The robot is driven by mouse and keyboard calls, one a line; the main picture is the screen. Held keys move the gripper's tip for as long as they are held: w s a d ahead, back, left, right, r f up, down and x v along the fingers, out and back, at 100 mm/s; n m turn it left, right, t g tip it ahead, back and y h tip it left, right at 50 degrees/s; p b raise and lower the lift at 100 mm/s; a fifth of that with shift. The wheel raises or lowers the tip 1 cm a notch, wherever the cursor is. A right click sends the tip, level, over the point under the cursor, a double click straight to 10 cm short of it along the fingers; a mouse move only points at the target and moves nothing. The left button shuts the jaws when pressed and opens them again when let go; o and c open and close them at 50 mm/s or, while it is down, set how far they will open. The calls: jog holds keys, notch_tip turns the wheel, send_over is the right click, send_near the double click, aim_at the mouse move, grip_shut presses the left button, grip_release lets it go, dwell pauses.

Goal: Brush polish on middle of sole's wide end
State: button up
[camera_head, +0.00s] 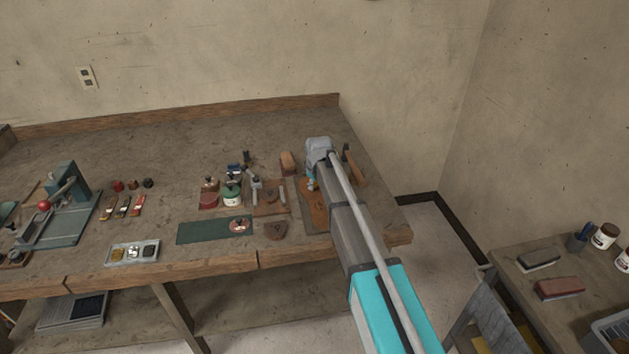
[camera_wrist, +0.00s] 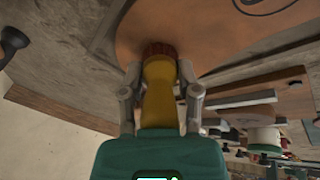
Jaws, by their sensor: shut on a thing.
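My gripper (camera_wrist: 160,90) is shut on a yellow-handled brush (camera_wrist: 158,105) with a short reddish-brown head (camera_wrist: 159,50). In the wrist view the brush head meets or is just above the tan leather sole (camera_wrist: 200,30), near its rounded edge. I cannot tell for sure whether they touch. A dark curved mark shows on the sole at the top of the view. In the head view my gripper (camera_head: 312,178) is over the right part of the bench, above an orange-brown piece (camera_head: 317,204) that is partly hidden by my arm.
The workbench (camera_head: 170,165) holds a green jar (camera_head: 231,193), a dark green mat (camera_head: 205,231), a metal tray (camera_head: 132,252) and a teal press (camera_head: 62,205). A wooden-handled tool (camera_head: 354,166) lies right of my gripper. A side table (camera_head: 515,285) stands at right.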

aim_at(316, 201)
dwell(0.3)
jog(key=shift+s+d, duration=0.25)
jog(key=shift+s, duration=0.6)
jog(key=shift+s+d, duration=0.2)
jog(key=shift+s, duration=0.6)
jog(key=shift+s, duration=0.1)
jog(key=shift+s+d, duration=0.2)
jog(key=shift+s, duration=0.7)
grip_shut()
jog(key=shift+s+d, duration=0.25)
jog(key=shift+s, duration=0.5)
jog(key=shift+s+a, duration=0.1)
jog(key=shift+a, duration=0.15)
